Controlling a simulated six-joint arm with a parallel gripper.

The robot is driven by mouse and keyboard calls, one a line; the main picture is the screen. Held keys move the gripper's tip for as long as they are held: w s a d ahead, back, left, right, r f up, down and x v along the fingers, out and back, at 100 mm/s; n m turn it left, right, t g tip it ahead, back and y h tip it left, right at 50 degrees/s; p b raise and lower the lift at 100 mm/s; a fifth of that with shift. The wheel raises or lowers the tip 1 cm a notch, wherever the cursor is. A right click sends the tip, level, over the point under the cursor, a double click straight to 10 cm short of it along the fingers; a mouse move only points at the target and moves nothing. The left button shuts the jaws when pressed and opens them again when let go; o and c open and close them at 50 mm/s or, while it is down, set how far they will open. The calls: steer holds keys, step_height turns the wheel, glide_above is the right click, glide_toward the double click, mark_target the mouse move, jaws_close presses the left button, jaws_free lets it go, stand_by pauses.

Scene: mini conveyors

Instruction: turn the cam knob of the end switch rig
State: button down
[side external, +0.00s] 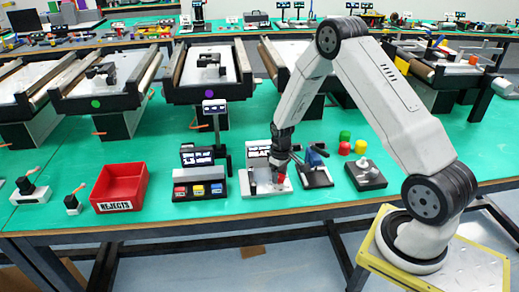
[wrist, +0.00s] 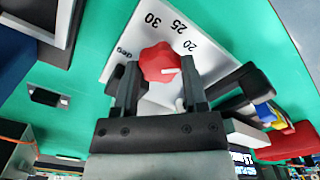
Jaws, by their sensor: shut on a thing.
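The end switch rig (side external: 248,186) is a pale plate near the table's front edge, with a dark display (side external: 259,149) behind it.
A button box (side external: 198,190) and a red REJECTS bin (side external: 120,185) stand to the left. Mini conveyors (side external: 210,75) line the back.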

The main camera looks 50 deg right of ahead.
stand_by(0.3)
steer(key=shift+c, duration=0.6)
jaws_free()
steer(key=shift+r, duration=0.1)
steer(key=shift+r, duration=3.85)
steer(key=s+a+r+t, duration=0.1)
steer(key=s+a+r, duration=0.3)
steer(key=s+a, duration=0.2)
steer(key=s+a+r+t, duration=0.1)
steer(key=s+a+r, duration=0.4)
steer(key=a, duration=0.6)
steer(key=shift+s+r+t, duration=0.15)
steer(key=shift+s+t, duration=0.15)
steer(key=shift+s, duration=0.55)
